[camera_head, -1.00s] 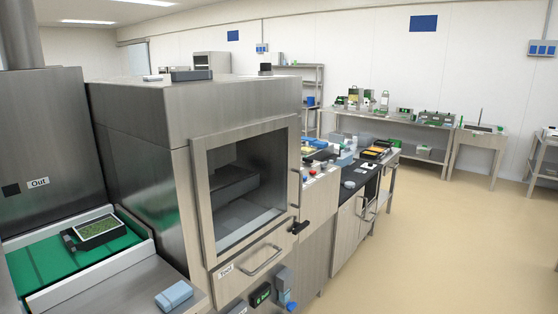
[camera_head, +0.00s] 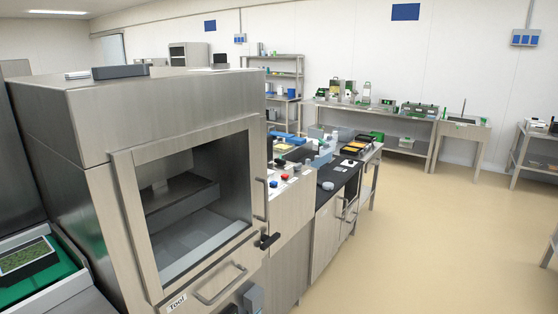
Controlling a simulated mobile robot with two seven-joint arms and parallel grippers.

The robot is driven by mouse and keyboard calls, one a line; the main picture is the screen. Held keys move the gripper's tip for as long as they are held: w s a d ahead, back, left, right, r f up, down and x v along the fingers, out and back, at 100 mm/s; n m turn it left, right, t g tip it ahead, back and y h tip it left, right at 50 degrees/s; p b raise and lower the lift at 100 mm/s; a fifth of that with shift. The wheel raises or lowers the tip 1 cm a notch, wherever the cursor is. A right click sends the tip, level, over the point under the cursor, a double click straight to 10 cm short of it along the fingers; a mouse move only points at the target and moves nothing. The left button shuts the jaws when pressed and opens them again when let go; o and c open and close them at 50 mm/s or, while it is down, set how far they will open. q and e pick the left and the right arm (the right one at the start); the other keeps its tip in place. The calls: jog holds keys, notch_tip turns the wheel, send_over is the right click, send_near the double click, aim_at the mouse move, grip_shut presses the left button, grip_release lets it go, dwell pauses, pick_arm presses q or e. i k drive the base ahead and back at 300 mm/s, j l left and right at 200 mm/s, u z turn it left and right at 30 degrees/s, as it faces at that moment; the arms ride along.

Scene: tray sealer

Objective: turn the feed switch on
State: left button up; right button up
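I cannot pick out a feed switch by any label in the head view. A panel beside the steel machine (camera_head: 190,95) carries a red knob (camera_head: 284,177) and a blue knob (camera_head: 273,184); they are small, and their settings cannot be read. A black handle-like part (camera_head: 268,241) sticks out low at the right side of the machine's windowed door (camera_head: 125,215). The door is shut. Neither of my grippers is in view.
A green conveyor (camera_head: 45,290) with a filled tray (camera_head: 28,256) is at the lower left. A dark-topped counter (camera_head: 335,183) runs on behind the panel. Benches (camera_head: 385,112) stand along the back wall. The beige floor (camera_head: 430,240) at the right is clear.

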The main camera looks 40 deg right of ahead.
aim_at(296, 167)
jog(key=i+l+u, duration=0.1)
jog(key=l, duration=0.2)
jog(key=i+l+u, duration=0.1)
jog(key=l, duration=0.2)
jog(key=i+l+u, duration=0.15)
jog(key=l, duration=0.15)
jog(key=i+l, duration=0.1)
jog(key=l, duration=0.5)
jog(key=i+l+u, duration=0.1)
jog(key=l, duration=0.55)
jog(key=i+l+u, duration=0.1)
jog(key=l, duration=0.5)
